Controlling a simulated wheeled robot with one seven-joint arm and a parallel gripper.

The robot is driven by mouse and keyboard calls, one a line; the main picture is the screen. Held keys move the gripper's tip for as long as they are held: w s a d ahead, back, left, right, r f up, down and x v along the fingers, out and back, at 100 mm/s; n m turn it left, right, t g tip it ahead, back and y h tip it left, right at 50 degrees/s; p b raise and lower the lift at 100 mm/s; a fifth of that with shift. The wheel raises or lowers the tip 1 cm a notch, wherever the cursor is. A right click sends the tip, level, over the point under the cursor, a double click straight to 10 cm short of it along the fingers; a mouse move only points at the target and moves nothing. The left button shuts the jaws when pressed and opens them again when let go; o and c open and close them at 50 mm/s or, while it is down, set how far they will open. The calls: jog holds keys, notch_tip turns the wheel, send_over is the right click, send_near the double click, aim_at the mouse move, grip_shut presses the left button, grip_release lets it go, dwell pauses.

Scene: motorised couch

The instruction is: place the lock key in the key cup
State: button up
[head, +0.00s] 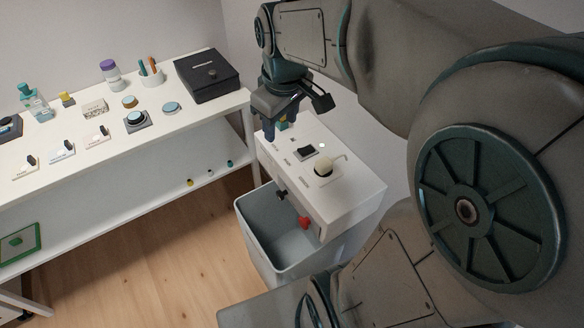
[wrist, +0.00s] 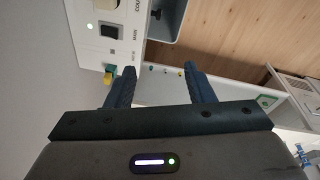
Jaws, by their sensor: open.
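A small yellow and teal piece, possibly the lock key (head: 283,123), is at the far end of the white console top, partly hidden by my gripper. It also shows in the wrist view (wrist: 110,73), close to the left fingertip and outside the gap between the fingers. My gripper (wrist: 160,80) is open and empty, with its fingers wide apart. In the head view my gripper (head: 276,126) points down over the far end of the console. A white cup (head: 151,77) holding orange and teal sticks stands on the shelf; I cannot tell whether it is the key cup.
A grey bin (head: 262,237) is below. A black box (head: 208,75) and several small items stand on the white shelf. Wooden floor is open left.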

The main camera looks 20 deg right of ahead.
jog(key=s+f+m, duration=0.1)
jog(key=s+m, duration=0.1)
jog(key=s, duration=0.3)
jog(key=s+a+f+m, duration=0.1)
jog(key=s+f+m, duration=0.1)
jog(key=s, duration=0.3)
jog(key=shift+a+f+m+t, duration=0.3)
jog(key=shift+m+t, duration=0.1)
jog(key=shift+m, duration=0.4)
